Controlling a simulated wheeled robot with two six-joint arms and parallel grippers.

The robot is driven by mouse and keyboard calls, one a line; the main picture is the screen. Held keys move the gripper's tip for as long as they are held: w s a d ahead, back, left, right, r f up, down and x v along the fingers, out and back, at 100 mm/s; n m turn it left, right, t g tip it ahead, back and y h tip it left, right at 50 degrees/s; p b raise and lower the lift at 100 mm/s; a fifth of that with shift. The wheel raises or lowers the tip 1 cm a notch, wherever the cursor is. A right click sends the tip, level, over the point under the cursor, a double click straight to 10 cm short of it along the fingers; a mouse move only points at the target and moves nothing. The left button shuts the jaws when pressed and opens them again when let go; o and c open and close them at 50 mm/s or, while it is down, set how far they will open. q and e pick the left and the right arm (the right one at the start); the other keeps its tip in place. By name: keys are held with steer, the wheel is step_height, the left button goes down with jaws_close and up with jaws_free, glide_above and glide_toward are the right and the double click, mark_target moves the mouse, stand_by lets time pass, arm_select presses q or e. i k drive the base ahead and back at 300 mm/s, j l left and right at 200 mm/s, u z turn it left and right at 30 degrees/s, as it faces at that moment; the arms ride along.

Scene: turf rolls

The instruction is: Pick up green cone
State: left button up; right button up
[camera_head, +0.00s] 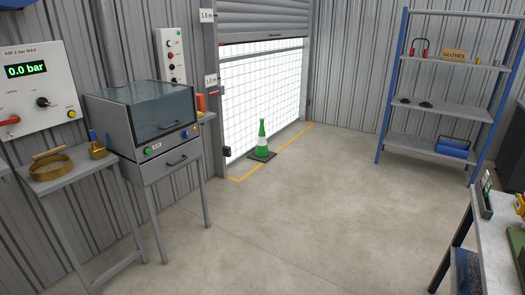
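The green cone (262,138) stands upright on the concrete floor in the head view, a little left of the picture's middle. It has a white band and a dark square base. It is in front of the mesh gate, close to the yellow floor line. Neither of my grippers shows in this view, so nothing can be told of their state.
A grey cabinet machine (150,118) and a small table (75,165) with a sieve (50,170) stand at left. A shelf rack (440,108) with a blue toolbox (453,147) is at back right. A workbench (495,235) is at front right. The middle floor (310,220) is clear.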

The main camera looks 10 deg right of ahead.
mark_target(261, 153)
steer(key=i+z, duration=0.2)
steer(key=i, duration=0.3)
steer(key=i+j+z, duration=0.2)
steer(key=i, duration=0.35)
steer(key=i+l+z, duration=0.25)
steer(key=i+z, duration=0.25)
steer(key=i, duration=0.5)
steer(key=i+j+z, duration=0.1)
steer(key=i+z, duration=0.4)
steer(key=i, duration=0.5)
steer(key=i+u, duration=0.25)
steer(key=i, duration=0.4)
steer(key=i+u, duration=0.2)
steer(key=i, duration=0.5)
steer(key=i+l+u, duration=0.25)
steer(key=i, duration=0.4)
